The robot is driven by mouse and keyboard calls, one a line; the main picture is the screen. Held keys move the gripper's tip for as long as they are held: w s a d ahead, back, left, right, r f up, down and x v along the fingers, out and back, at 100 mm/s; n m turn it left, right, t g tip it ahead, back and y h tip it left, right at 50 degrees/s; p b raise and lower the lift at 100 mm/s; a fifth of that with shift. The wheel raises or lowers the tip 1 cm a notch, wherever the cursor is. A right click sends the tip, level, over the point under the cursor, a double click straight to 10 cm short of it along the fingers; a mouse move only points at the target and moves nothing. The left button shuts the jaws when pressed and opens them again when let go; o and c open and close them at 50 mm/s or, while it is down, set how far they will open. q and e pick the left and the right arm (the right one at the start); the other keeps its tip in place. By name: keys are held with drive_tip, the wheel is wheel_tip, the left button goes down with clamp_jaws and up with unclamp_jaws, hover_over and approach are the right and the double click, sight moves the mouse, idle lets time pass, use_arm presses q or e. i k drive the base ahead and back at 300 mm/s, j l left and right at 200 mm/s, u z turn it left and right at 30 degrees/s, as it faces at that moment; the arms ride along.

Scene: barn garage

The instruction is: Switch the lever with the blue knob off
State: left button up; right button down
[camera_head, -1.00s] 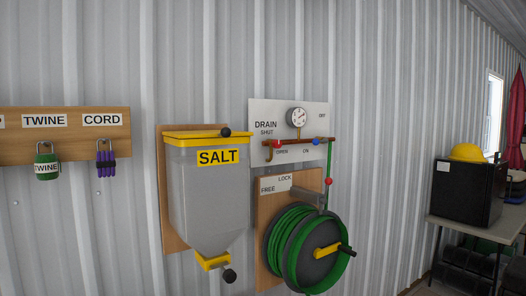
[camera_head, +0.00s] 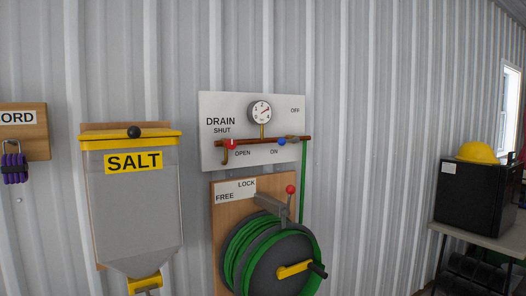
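The lever with the blue knob (camera_head: 282,142) sits on the copper pipe of the white drain panel (camera_head: 215,108) on the wall. Its knob is low, just above the "ON" label; the "OFF" label is higher, at the panel's upper right. A lever with a red knob (camera_head: 231,144) is at the left of the same pipe, near "OPEN". A round gauge (camera_head: 260,112) stands above the pipe between them. Neither of my grippers is in view.
A salt bin (camera_head: 130,210) hangs left of the panel. Below the panel are a green hose reel (camera_head: 270,255) and a red-knobbed lock lever (camera_head: 291,189). A table with a black box (camera_head: 468,192) and yellow hard hat (camera_head: 477,153) is at right. The wall right of the panel is bare.

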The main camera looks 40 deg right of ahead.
sight(282, 141)
drive_tip(key=l, duration=0.5)
drive_tip(key=k+l, duration=0.15)
drive_tip(key=l, duration=0.4)
drive_tip(key=l+u, duration=0.1)
drive_tip(key=l, duration=0.4)
drive_tip(key=k, duration=0.05)
